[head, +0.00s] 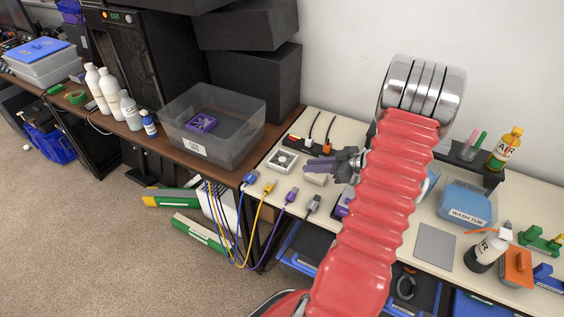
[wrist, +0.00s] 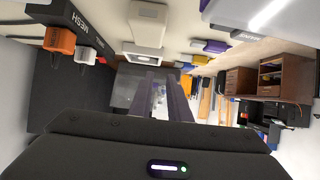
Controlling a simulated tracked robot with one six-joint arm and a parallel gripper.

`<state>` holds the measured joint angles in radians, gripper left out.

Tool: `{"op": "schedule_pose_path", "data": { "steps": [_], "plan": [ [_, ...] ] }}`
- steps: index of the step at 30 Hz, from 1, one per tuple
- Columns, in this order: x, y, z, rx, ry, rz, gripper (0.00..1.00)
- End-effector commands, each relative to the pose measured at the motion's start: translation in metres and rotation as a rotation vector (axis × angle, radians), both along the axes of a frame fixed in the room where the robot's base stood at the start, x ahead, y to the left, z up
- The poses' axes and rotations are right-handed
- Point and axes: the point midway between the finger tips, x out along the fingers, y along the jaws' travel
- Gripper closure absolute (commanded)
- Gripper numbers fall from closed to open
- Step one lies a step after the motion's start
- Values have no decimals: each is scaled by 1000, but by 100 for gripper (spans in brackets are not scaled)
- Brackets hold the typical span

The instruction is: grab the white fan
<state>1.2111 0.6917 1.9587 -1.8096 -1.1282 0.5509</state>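The white fan (head: 282,160) is a small square with a grey round middle. It lies flat on the cream table near its left end in the head view. In the wrist view, a white square piece that looks like the fan (wrist: 142,54) shows above the fingers, seen edge-on. My gripper (head: 308,166) points left in the head view, just right of the fan and apart from it. In the wrist view its two dark purple fingers (wrist: 163,90) have a gap between them with nothing held. The gripper is open.
A clear bin (head: 212,152) with a purple fan (head: 204,123) stands left on the brown desk. A white block (head: 315,179) lies under the gripper. A power strip (head: 297,141) with plugs is behind. Cable ends (head: 270,186) lie along the front edge.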

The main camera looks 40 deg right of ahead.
Motion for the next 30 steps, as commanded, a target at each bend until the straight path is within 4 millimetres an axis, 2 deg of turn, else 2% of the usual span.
{"op": "schedule_pose_path", "data": {
  "steps": [8,22,30],
  "plan": [
    [8,3,-4,0,1,0,84],
    [64,23,-37,-1,1,0,84],
    [72,25,-41,-2,0,-1,84]
  ]
}}
